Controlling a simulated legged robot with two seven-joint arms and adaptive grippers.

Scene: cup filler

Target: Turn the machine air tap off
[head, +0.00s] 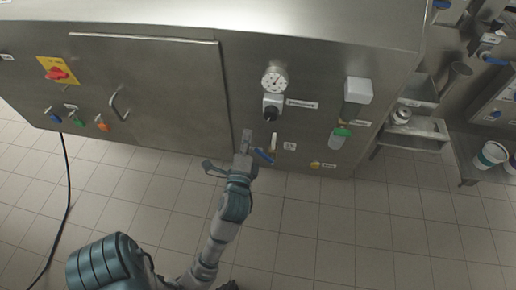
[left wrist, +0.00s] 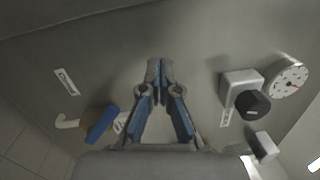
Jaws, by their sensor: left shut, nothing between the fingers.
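The air tap has a blue lever (head: 264,157) low on the machine's front panel, beside a pale upright piece (head: 273,142). In the left wrist view the blue lever (left wrist: 102,124) sits left of my fingers, beside a brass-coloured part and a pale bent pipe (left wrist: 67,123). My left gripper (head: 246,136) is in front of the panel, just left of the tap in the head view. In the left wrist view the left gripper (left wrist: 161,72) has its fingertips together with nothing between them. A gap shows between the fingers and the lever. My right gripper is not in view.
A gauge (head: 275,80) and a regulator with a black knob (head: 271,113) are above the tap. A green-bottomed filter (head: 339,138) is to the right. Tiled floor lies below.

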